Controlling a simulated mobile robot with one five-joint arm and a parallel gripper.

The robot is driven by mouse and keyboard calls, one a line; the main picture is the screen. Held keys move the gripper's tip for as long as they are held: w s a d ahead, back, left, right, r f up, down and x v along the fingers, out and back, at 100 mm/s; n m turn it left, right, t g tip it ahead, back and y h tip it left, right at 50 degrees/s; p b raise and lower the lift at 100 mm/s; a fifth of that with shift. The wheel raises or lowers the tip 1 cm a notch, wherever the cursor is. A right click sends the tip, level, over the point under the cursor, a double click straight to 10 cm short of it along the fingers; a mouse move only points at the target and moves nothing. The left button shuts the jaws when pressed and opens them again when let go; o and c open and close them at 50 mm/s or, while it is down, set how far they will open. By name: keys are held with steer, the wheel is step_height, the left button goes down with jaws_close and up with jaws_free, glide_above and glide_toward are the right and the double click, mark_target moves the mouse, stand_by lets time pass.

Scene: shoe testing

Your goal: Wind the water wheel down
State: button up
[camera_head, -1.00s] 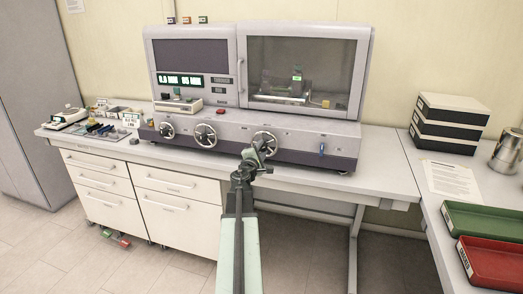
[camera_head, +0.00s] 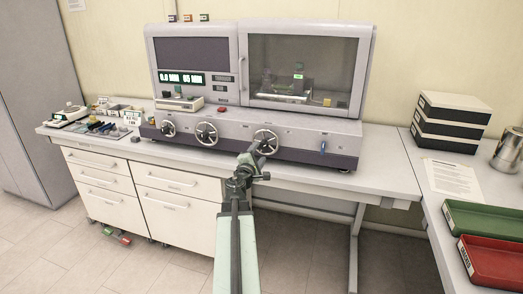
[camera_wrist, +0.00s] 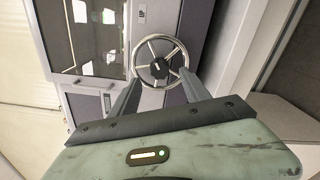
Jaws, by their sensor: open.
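Three spoked handwheels sit on the front of the grey test machine: a left one (camera_head: 168,128), a middle one (camera_head: 206,133) and a right one (camera_head: 266,142). Their labels are too small to read, so I cannot tell which is the water wheel. My gripper (camera_head: 257,148) is at the right wheel, overlapping its lower left. In the wrist view this wheel (camera_wrist: 159,68) shows a chrome rim, spokes and dark hub. My open gripper (camera_wrist: 160,88) has one finger on each side of the wheel's near part. Contact cannot be told.
A windowed chamber (camera_head: 300,60) above the wheels holds a dark fixture with a green display. Small tools lie left on the bench. Black boxes (camera_head: 450,123) and green and red trays (camera_head: 495,262) stand right.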

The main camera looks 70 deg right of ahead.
mark_target(263, 147)
steer(key=a, duration=0.2)
steer(key=shift+s+a, duration=0.1)
steer(key=shift+a, duration=0.2)
steer(key=d+m, duration=0.3)
steer(key=m, duration=0.4)
steer(key=d+m, duration=0.2)
steer(key=m, duration=0.6)
steer(key=d+m, duration=0.3)
steer(key=m, duration=0.4)
steer(key=shift+w+d+m, duration=0.3)
steer(key=shift+d, duration=0.05)
